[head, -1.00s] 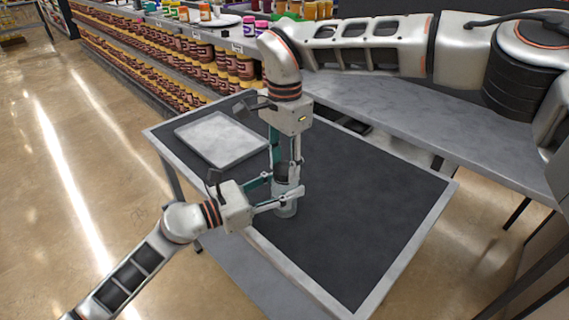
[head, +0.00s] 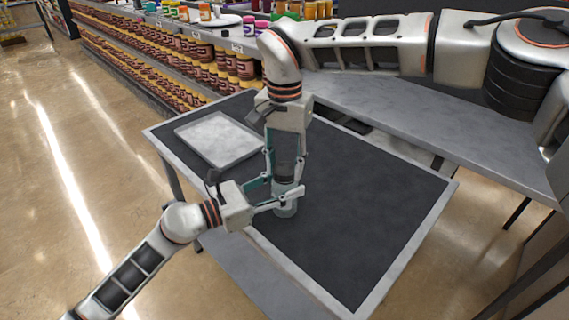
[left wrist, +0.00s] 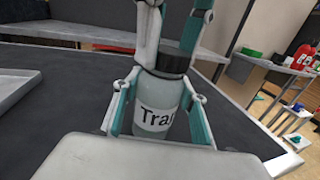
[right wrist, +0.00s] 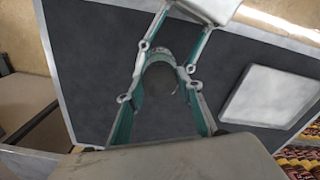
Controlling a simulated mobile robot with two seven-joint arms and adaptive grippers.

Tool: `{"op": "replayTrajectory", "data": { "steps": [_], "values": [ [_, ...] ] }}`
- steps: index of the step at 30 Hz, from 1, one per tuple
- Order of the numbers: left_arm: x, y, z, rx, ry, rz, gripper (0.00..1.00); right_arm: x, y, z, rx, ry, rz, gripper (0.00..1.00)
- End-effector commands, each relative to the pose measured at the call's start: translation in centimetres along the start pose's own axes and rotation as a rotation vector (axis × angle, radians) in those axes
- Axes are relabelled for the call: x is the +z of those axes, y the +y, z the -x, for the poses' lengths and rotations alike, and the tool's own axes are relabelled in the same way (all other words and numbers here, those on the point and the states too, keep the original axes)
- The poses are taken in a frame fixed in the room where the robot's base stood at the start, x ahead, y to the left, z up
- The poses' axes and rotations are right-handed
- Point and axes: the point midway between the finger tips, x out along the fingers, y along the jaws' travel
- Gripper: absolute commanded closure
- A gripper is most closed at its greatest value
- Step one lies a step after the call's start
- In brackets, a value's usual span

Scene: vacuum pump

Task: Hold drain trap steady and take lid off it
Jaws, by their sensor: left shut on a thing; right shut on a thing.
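The drain trap (left wrist: 155,118) is a pale, clear jar labelled "Trap"; it stands upright on the dark table and shows small in the head view (head: 285,208). Its dark round lid (left wrist: 172,60) sits at the jar's top; I see no clear gap between them. My left gripper (head: 284,192) is shut on the jar body from the side, one finger on each side. My right gripper (head: 286,172) points down from above and is shut on the lid. In the right wrist view the lid (right wrist: 161,78) lies between its fingers, and the jar below it is mostly hidden.
A light grey tray (head: 220,137) lies on the table (head: 355,215) beyond and left of the trap. The table's right and front parts are clear. A grey counter (head: 420,115) and shelves of jars (head: 190,60) stand behind.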

Motion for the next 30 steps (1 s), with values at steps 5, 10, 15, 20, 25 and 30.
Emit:
{"op": "replayTrajectory", "data": {
  "steps": [5, 10, 15, 20, 25, 30],
  "values": [
    [0.0, 0.0, 0.0, 0.000, 0.000, 0.000, 1.00, 0.0, 0.0, 0.3, -0.001, 0.001, -0.001, 0.90],
    [0.0, 0.0, 0.0, 0.000, 0.000, 0.000, 1.00, 0.0, 0.0, 0.9, 0.000, 0.001, -0.002, 0.90],
    [0.0, 0.0, 0.0, 0.000, 0.000, 0.000, 1.00, 0.0, 0.0, 1.4, 0.000, 0.001, -0.002, 0.90],
    [0.0, 0.0, 0.0, 0.000, 0.000, 0.000, 1.00, 0.0, 0.0, 1.9, 0.000, 0.001, -0.001, 0.90],
    [0.0, 0.0, 0.0, 0.000, 0.000, 0.000, 1.00, 0.0, 0.0, 2.2, 0.000, 0.001, 0.000, 0.90],
    [0.0, 0.0, 0.0, 0.000, 0.000, 0.000, 1.00, 0.0, 0.0, 2.2, 0.000, 0.001, -0.001, 0.90]
  ]
}}
